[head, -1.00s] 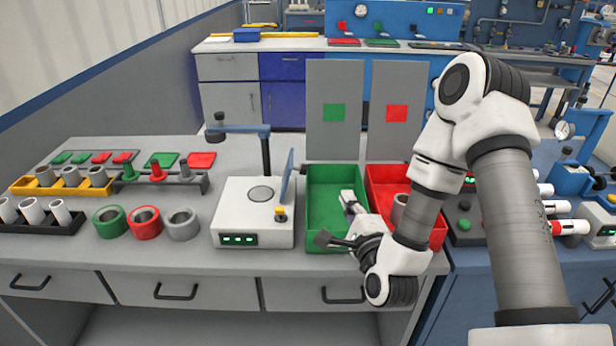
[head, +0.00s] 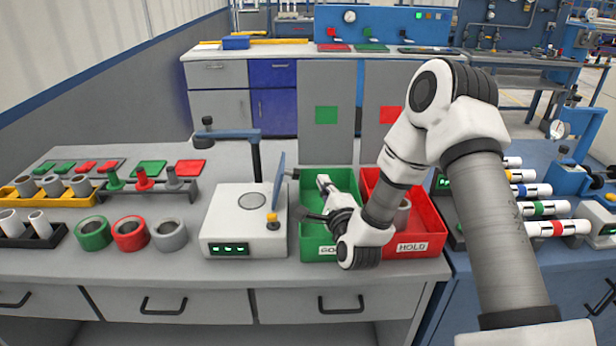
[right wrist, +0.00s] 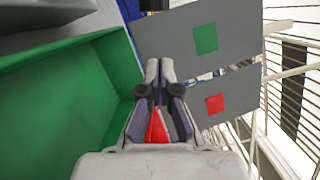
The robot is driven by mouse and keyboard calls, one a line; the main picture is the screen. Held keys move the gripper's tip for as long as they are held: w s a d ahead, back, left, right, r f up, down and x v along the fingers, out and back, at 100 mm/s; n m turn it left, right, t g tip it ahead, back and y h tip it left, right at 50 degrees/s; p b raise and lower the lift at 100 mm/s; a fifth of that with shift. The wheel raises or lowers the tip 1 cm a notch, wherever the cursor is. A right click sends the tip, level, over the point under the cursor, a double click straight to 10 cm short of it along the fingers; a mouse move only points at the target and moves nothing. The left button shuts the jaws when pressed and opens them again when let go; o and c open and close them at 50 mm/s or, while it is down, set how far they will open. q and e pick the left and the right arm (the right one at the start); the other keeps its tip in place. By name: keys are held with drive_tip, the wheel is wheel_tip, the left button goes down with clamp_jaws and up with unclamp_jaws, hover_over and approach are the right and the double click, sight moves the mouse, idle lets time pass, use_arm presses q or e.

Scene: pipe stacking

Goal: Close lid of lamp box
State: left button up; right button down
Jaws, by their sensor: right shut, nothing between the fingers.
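The lamp box (head: 245,222) is a white box with a round grey disc on top and lit green lamps on its front. Its thin blue-grey lid (head: 279,181) stands nearly upright at the box's right side, so it is open. A yellow knob (head: 272,220) sits near the lid's foot. My right gripper (head: 323,183) is over the green bin, to the right of the lid and apart from it. In the right wrist view the fingers (right wrist: 160,68) are together and empty. My left gripper is not in view.
The green bin (head: 312,240) and red bin (head: 430,222) stand right of the box. Grey panels with a green square (head: 326,115) and a red square rise behind them. A blue-armed stand (head: 256,160) is behind the box. Coloured rings (head: 130,233) lie to its left.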

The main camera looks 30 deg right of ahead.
drive_tip(key=w+a, duration=0.1)
drive_tip(key=w+a+r, duration=0.1)
drive_tip(key=a, duration=0.1)
drive_tip(key=shift+a, duration=0.1)
drive_tip(key=shift+w+r+p, duration=0.1)
drive_tip(key=shift+p, duration=0.2)
